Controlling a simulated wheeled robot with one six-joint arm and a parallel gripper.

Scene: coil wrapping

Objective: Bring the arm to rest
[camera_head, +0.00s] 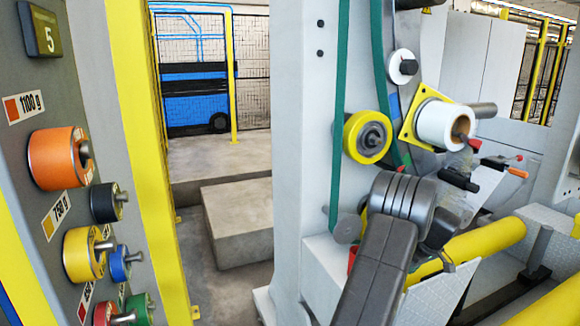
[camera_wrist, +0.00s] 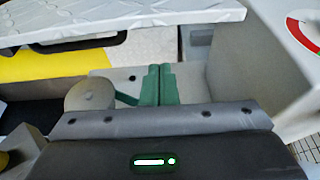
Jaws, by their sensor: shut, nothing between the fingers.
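My gripper (camera_wrist: 158,85) shows in the wrist view as two green fingers side by side. They are shut against each other, with nothing visible between them. In the camera_head view my dark grey arm reaches up from the bottom edge, right of the middle, in front of the wrapping machine (camera_head: 303,130). My fingers cannot be made out there.
A weight panel (camera_head: 70,120) with coloured cylinders on pegs stands at the left. The machine carries a white roll (camera_head: 440,124), a yellow-rimmed wheel (camera_head: 367,137) and a green belt (camera_head: 337,120). A yellow roller (camera_head: 490,240) lies right of my arm, close to it.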

